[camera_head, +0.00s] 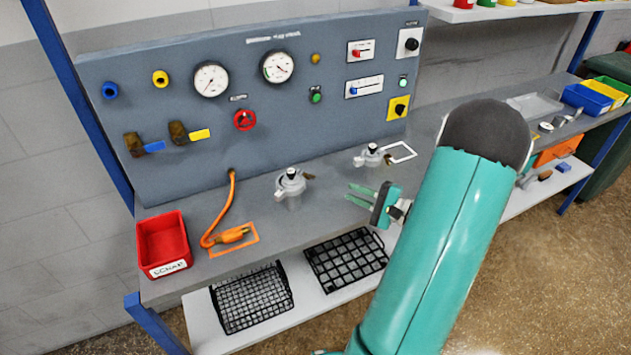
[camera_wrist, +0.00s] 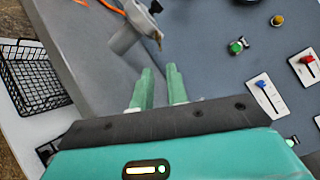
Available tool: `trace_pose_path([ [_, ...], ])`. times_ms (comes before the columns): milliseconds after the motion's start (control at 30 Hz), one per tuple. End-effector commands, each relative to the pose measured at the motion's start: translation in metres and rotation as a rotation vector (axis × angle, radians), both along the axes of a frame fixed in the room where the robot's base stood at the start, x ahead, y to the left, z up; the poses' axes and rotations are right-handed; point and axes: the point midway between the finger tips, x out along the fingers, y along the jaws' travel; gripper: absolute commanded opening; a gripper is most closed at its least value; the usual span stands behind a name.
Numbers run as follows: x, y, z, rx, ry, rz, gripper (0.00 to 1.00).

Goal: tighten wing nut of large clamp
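The large clamp (camera_head: 290,186) is a grey metal fitting with a black-topped centre, standing on the grey bench left of my gripper. A small brownish piece, likely its wing nut (camera_head: 309,177), sticks out at its right side. What appears to be the same clamp (camera_wrist: 124,38) is at the upper left of the wrist view, with the brownish piece (camera_wrist: 157,40) beyond my fingertips. My gripper (camera_head: 349,191) is open and empty, its two teal fingers a small gap apart, pointing left towards the clamp without touching it. The fingers also show in the wrist view (camera_wrist: 159,72).
A smaller, similar clamp (camera_head: 371,157) stands on the bench behind my gripper. The control panel (camera_head: 215,130) with gauges and switches rises behind. An orange hose (camera_head: 222,205) and a red bin (camera_head: 163,243) are at left. Black wire baskets (camera_head: 252,297) lie on the lower shelf.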

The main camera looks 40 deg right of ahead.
Motion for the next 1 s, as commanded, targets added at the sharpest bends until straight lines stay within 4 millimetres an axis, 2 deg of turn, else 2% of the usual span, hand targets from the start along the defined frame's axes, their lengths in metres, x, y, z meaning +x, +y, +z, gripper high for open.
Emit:
trace_pose_path([
  [33, 0.011, 0.005, 0.000, 0.000, -0.001, 0.008, 0.15],
  [300, 0.063, 0.024, 0.001, -0.001, 0.000, 0.011, 0.15],
  [500, 0.094, 0.035, 0.001, -0.001, 0.000, 0.010, 0.15],
  [700, 0.106, 0.041, 0.001, -0.001, 0.002, 0.010, 0.15],
  [933, 0.107, 0.041, 0.001, 0.000, 0.001, 0.009, 0.15],
  [967, 0.107, 0.041, 0.001, 0.000, 0.001, 0.009, 0.12],
  [1000, 0.107, 0.041, 0.001, 0.000, 0.001, 0.009, 0.04],
])
